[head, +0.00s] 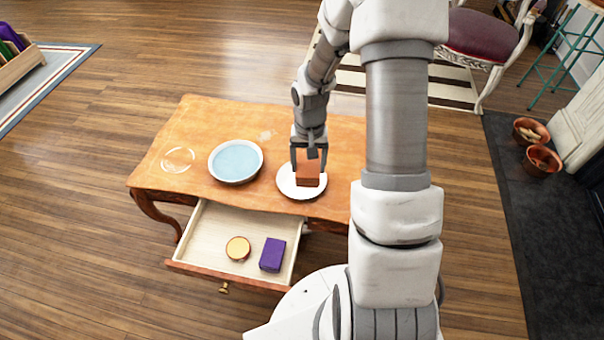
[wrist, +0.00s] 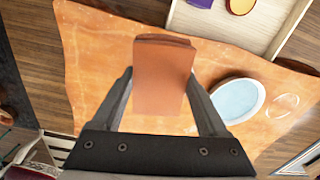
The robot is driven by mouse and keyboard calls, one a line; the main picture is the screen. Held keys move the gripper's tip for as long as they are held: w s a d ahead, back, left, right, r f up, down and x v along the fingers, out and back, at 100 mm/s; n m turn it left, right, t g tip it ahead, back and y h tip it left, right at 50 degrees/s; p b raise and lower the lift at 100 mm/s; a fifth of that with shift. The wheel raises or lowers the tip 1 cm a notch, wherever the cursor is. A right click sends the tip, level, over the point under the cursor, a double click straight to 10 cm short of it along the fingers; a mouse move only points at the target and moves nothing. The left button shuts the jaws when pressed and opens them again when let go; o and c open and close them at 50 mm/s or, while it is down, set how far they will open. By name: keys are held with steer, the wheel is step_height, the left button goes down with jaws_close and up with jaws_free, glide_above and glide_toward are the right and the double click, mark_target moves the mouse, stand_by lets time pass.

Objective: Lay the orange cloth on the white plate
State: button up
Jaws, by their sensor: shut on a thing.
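The orange cloth (head: 308,170) is a folded block, held in my gripper (head: 309,160). In the wrist view the cloth (wrist: 163,75) fills the space between the two fingers (wrist: 163,85). In the head view the white plate (head: 288,188) lies on the table, and the cloth is over it, covering its middle and right part. I cannot tell whether the cloth touches the plate. I cannot make out the plate in the wrist view, where the cloth blocks the middle.
A pale blue bowl (head: 236,161) and a clear glass dish (head: 178,160) stand left of the plate on the wooden table (head: 210,117). The open drawer (head: 210,220) in front holds a round gold-topped item (head: 238,248) and a purple block (head: 272,255).

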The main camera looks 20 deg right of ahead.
mark_target(314, 177)
steer(key=f, duration=0.1)
steer(key=s+f+m, duration=0.1)
steer(key=s+f, duration=0.1)
steer(key=shift+d+f+m+p, duration=0.15)
steer(key=shift+d+m+p, duration=0.15)
steer(key=shift+p, duration=0.05)
steer(key=shift+f, duration=0.3)
steer(key=w+f+b, duration=0.1)
steer(key=w+f, duration=0.1)
steer(key=w, duration=0.1)
steer(key=w+d+f+b, duration=0.1)
steer(key=w+f, duration=0.1)
steer(key=w, duration=0.2)
steer(key=w+f+b, duration=0.1)
steer(key=w+f, duration=0.2)
steer(key=w, duration=0.1)
steer(key=shift+w+d, duration=0.15)
steer(key=shift+d, duration=0.05)
steer(key=shift+f+b, duration=0.85)
steer(key=shift+f, duration=1.05)
steer(key=shift+f, duration=0.1)
steer(key=shift+f+b, duration=0.3)
steer(key=o, duration=1.2)
steer(key=shift+r, duration=0.1)
steer(key=shift+o, duration=0.2)
